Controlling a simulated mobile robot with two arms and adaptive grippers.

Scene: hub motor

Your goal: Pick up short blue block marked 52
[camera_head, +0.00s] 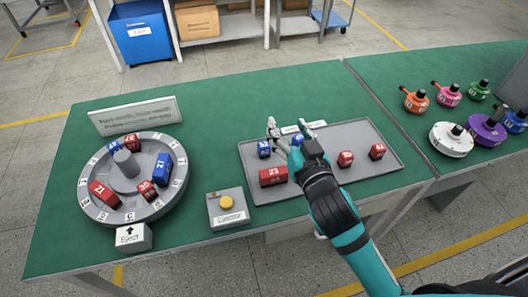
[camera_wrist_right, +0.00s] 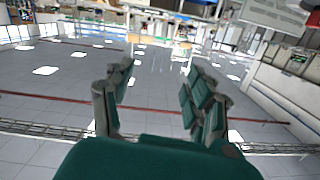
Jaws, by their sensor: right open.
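Two short blue blocks are on the grey tray (camera_head: 325,185): one blue block (camera_head: 264,149) near its left side, and another blue block (camera_head: 298,140) partly hidden by my right gripper. I cannot read their numbers clearly, so I cannot tell which is 52. My right gripper (camera_head: 288,130) is open and empty above the tray, between and beyond these blocks in the picture. In the right wrist view its fingers (camera_wrist_right: 160,82) are spread with nothing between them. My left gripper is not in view.
Red block 23 (camera_head: 273,176) and two short red blocks (camera_head: 345,158) (camera_head: 377,151) share the tray. A round grey turntable (camera_head: 131,205) with red and blue blocks stands left. A yellow-button box (camera_head: 227,203) sits between. Coloured motors (camera_head: 451,141) stand on the right table.

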